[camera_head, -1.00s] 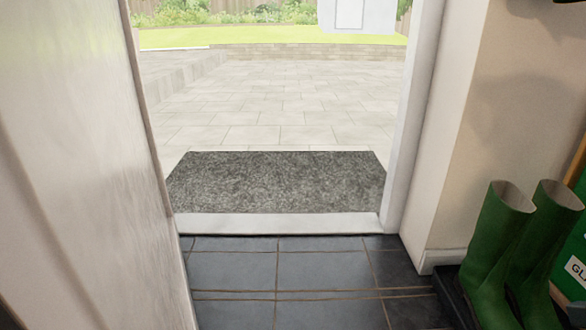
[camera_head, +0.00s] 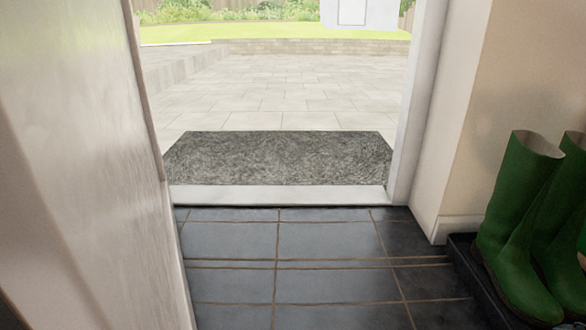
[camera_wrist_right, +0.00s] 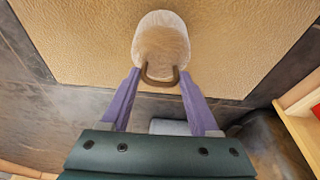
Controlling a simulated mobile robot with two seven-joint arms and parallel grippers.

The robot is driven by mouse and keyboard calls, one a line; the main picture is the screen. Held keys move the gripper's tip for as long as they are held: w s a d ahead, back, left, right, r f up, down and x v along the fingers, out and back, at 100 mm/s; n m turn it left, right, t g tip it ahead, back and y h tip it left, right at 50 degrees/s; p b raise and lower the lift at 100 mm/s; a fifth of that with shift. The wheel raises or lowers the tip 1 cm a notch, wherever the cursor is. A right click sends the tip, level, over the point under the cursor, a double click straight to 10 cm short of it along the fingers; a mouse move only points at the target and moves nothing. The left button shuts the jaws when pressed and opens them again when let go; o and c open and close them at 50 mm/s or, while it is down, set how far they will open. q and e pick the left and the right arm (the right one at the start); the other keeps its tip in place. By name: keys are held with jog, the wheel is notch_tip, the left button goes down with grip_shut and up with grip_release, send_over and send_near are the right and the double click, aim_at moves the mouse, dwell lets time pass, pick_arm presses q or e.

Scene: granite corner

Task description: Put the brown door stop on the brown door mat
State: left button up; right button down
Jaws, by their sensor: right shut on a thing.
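In the right wrist view my right gripper (camera_wrist_right: 160,76) has purple fingers. It is shut on the brown door stop (camera_wrist_right: 161,45), a rounded piece with a pale tan body and a darker brown loop handle between the fingertips. Behind it lies a broad, flat, tan textured surface with straight edges, which looks like the brown door mat (camera_wrist_right: 80,45), on dark floor tiles. The door stop overlaps this mat in the picture; I cannot tell the height between them. Neither the door stop, the brown mat nor my grippers show in the head view.
In the head view a grey speckled mat (camera_head: 278,158) lies outside the open doorway, beyond a white sill (camera_head: 280,195). A door (camera_head: 85,170) stands at the left. Green boots (camera_head: 517,225) stand on a dark tray at the right. The dark tiles (camera_head: 300,240) between are clear.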

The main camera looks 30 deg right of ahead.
jog(key=shift+f+b, duration=0.3)
jog(key=shift+f, duration=0.65)
pick_arm(q)
jog(key=shift+a+f, duration=0.15)
jog(key=shift+f, duration=0.55)
pick_arm(e)
jog(key=shift+r, duration=0.1)
jog(key=shift+f, duration=0.2)
pick_arm(q)
jog(key=shift+f, duration=0.1)
pick_arm(e)
jog(key=shift+c, duration=0.6)
grip_release()
jog(key=shift+r, duration=0.1)
